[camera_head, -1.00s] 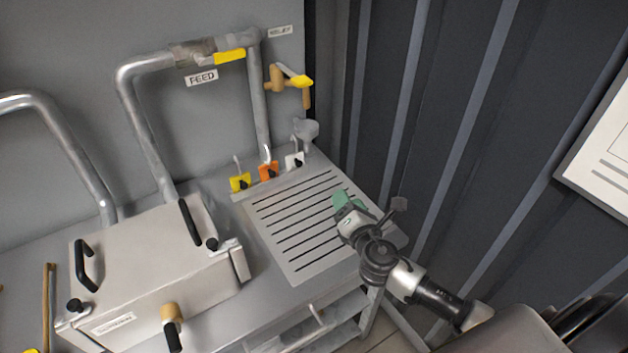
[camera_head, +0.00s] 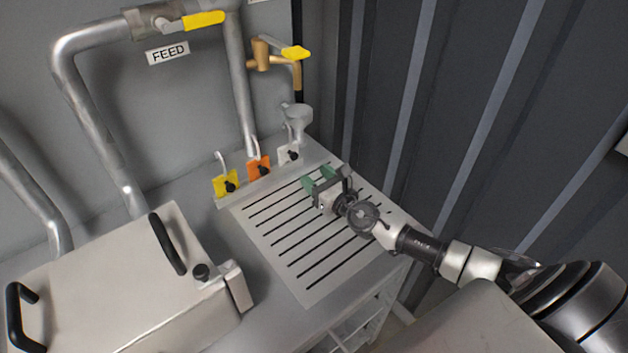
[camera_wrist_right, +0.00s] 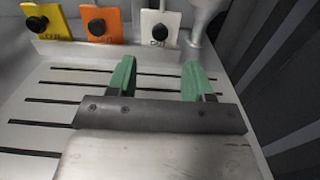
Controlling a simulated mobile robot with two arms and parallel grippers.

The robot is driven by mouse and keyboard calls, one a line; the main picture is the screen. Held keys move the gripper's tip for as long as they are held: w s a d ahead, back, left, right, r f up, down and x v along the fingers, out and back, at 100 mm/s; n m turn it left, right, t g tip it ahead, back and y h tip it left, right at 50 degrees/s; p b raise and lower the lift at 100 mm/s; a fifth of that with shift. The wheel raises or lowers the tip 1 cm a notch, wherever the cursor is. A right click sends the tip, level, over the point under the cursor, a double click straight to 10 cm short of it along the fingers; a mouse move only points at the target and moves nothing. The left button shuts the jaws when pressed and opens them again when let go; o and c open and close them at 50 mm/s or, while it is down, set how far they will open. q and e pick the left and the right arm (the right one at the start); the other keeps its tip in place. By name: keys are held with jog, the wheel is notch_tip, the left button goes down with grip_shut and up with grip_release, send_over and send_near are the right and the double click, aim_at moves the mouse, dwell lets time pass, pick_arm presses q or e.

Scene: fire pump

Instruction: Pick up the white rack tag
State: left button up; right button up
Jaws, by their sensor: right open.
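The white rack tag (camera_head: 289,154) hangs at the right end of a row of three tags on a low rack, with a black knob on its front. In the right wrist view the white tag (camera_wrist_right: 159,29) stands upright ahead, roughly between the lines of my fingers. My right gripper (camera_head: 319,178) is open and empty, with green fingertips, over the slotted board just short of the tag. In the right wrist view its fingers (camera_wrist_right: 158,78) are apart with nothing between them. My left gripper is not in view.
An orange tag (camera_head: 259,167) and a yellow tag (camera_head: 225,185) hang left of the white one. A grey funnel (camera_head: 298,116) stands close behind it at right. The slotted board (camera_head: 300,262) is clear. A grey box (camera_head: 120,290) with black handles stands left.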

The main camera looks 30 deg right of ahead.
aim_at(295, 157)
jog(key=shift+w+a+r, duration=0.1)
jog(key=shift+w+r, duration=0.05)
jog(key=shift+w, duration=0.45)
jog(key=w, duration=0.5)
jog(key=shift+a+b, duration=0.35)
jog(key=shift+b, duration=0.05)
jog(key=shift+w+a+b, duration=0.15)
jog(key=shift+w+b, duration=0.15)
jog(key=shift+w, duration=0.75)
jog(key=c, duration=0.8)
jog(key=shift+o, duration=0.2)
